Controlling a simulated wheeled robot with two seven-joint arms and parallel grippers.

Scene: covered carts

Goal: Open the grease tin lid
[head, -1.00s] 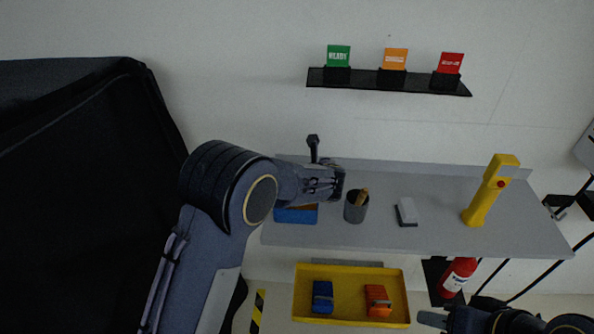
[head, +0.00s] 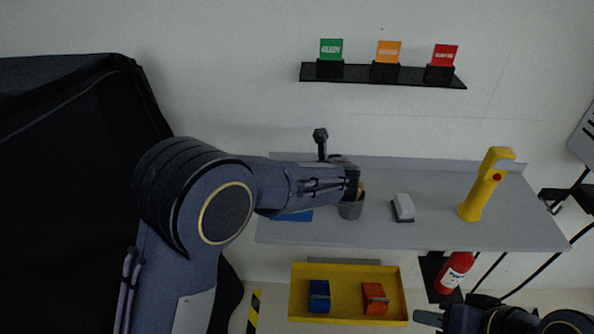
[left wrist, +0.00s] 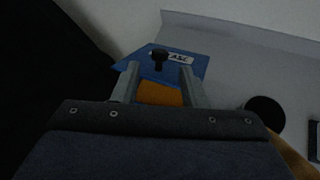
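The blue grease tin (head: 293,215) sits on the left part of the grey shelf, mostly hidden by my left arm in the head view. In the left wrist view its blue lid (left wrist: 135,70) shows a black knob (left wrist: 158,58) and a partly hidden white label. An orange surface (left wrist: 158,94) shows on the near side of the lid; the lid's exact tilt is unclear. My left gripper (left wrist: 158,72) is open, with the knob in line between its fingers and gaps on both sides. My right gripper (head: 428,318) is low at the right, far from the tin; its finger gap is unclear.
A yellow tray (head: 346,277) holds a blue and an orange item below. A red extinguisher (head: 454,273) hangs nearby. A black cover (head: 70,190) fills the left.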

